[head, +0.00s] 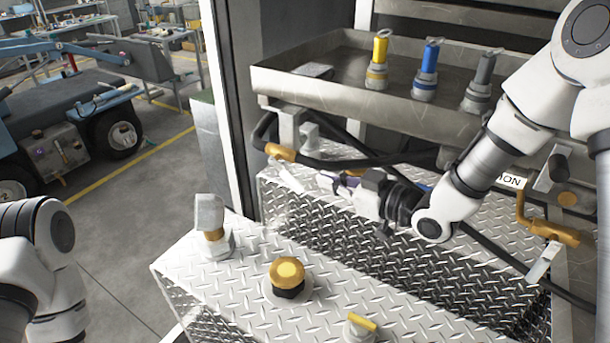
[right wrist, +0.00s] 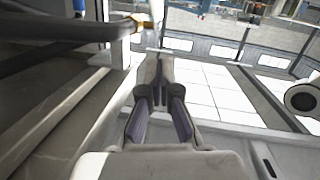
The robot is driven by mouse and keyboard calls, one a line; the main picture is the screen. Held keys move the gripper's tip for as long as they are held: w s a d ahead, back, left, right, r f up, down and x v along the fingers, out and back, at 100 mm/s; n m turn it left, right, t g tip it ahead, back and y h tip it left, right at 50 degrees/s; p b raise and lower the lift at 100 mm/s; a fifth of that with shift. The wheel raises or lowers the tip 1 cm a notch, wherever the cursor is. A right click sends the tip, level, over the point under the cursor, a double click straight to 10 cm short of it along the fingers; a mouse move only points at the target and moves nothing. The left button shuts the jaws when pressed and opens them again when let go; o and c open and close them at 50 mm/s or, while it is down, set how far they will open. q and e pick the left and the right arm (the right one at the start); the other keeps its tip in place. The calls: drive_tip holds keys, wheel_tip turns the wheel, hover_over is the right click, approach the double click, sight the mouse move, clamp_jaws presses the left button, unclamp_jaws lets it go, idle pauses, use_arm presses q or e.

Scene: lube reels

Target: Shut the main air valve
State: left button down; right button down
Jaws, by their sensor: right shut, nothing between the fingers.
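A brass valve (head: 280,152) with a pale flat lever (head: 291,179) hanging at a slant below it sits on a black hose under the left end of the tray. A second brass valve (head: 555,232) with a pale lever (head: 544,263) is at the right. No label shows which is the main air valve. My right gripper (head: 326,182) is shut and empty, just right of the left valve's lever. In the right wrist view, the brass valve (right wrist: 144,22) is above the closed fingertips (right wrist: 158,62); whether they touch the lever cannot be told. My left gripper is out of view.
A metal tray (head: 415,112) with yellow, blue and grey spouted fittings stands above the valves. Black hoses run close around my right gripper.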

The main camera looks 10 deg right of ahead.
sight(290, 177)
drive_tip(key=w+a+f, duration=0.1)
drive_tip(key=w, duration=0.1)
drive_tip(key=w+a+f+p, duration=0.1)
drive_tip(key=w, duration=0.1)
drive_tip(key=w+a+f+p, duration=0.1)
drive_tip(key=w+a, duration=0.1)
drive_tip(key=shift+f, duration=0.15)
drive_tip(key=shift+w+d+f, duration=0.15)
drive_tip(key=shift+w+f, duration=0.15)
drive_tip(key=shift+f, duration=0.2)
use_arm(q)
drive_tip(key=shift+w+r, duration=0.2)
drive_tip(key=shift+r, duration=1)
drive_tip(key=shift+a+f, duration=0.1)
use_arm(e)
drive_tip(key=shift+s, duration=0.1)
